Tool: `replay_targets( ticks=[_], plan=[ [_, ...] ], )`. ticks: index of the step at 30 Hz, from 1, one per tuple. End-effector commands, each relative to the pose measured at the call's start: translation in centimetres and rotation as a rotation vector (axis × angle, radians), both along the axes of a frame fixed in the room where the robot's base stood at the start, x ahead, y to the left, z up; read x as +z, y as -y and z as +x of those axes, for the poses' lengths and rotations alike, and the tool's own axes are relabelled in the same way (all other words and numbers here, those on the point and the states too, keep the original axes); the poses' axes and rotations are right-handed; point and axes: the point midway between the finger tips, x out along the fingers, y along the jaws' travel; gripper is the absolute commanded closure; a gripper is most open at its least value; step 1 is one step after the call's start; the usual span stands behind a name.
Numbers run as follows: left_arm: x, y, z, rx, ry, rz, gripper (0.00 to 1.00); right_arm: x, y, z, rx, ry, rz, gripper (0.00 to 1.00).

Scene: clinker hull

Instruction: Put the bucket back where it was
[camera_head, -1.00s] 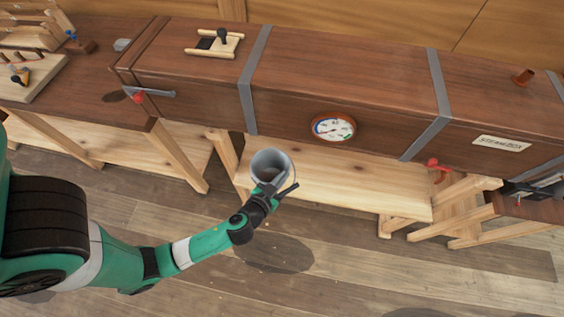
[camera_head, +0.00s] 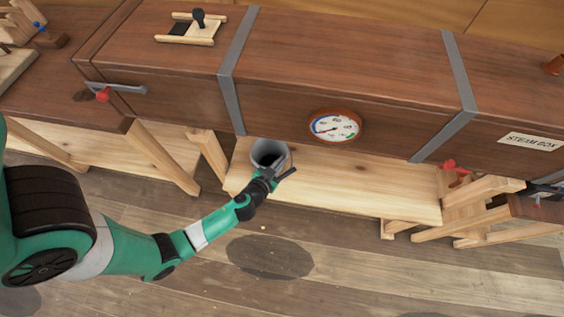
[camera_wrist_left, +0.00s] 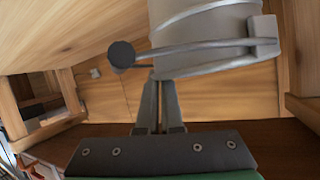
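The grey metal bucket (camera_head: 283,160) is at the left end of the low wooden shelf under the steam box, in the head view. Its open mouth faces up toward the head camera, and its inside looks dark. My left gripper (camera_head: 268,178) is shut on the bucket at its near side. In the left wrist view the two fingers (camera_wrist_left: 160,103) are close together at the bucket's handle band, with the ribbed bucket wall (camera_wrist_left: 205,35) beyond them. I cannot tell whether the bucket's base touches the shelf. My right gripper is not in view.
The pale shelf (camera_head: 340,190) is bare to the right of the bucket. The brown steam box (camera_head: 340,60), with a dial gauge (camera_head: 334,127), overhangs it. A trestle leg (camera_head: 208,155) stands just left of the bucket.

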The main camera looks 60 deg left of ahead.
Motion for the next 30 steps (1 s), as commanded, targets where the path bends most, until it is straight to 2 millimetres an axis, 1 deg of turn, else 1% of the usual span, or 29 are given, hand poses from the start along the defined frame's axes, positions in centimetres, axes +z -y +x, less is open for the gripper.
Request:
replay_targets(
  ticks=[1, 7, 12, 13, 17, 18, 25, 28, 30],
  plan=[
    [-0.58, -0.06, -0.01, 0.0, 0.001, 0.002, 1.0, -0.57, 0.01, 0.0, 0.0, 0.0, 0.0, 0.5],
    [-0.25, -0.06, -0.01, 0.001, 0.002, 0.001, 1.0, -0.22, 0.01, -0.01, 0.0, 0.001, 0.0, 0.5],
    [-0.75, -0.06, -0.01, 0.001, 0.002, 0.001, 1.0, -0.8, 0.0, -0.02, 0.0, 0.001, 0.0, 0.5],
    [-0.66, -0.05, -0.06, 0.002, 0.0, 0.001, 0.92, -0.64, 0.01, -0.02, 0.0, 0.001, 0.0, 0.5],
    [-0.63, -0.05, -0.07, 0.002, 0.0, 0.001, 0.68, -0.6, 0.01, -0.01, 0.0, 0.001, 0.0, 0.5],
    [-0.62, -0.05, -0.07, 0.002, 0.0, 0.001, 0.67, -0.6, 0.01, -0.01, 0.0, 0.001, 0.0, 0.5],
    [-0.59, -0.04, -0.07, 0.002, 0.0, 0.0, 0.67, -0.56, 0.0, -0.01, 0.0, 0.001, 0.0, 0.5],
    [-0.06, -0.04, -0.06, 0.001, 0.0, 0.0, 0.67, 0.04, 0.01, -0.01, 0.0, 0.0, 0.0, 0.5],
    [0.03, 0.45, -0.69, 0.001, 0.0, -0.001, 0.67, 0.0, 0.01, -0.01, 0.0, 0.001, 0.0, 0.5]
  ],
)
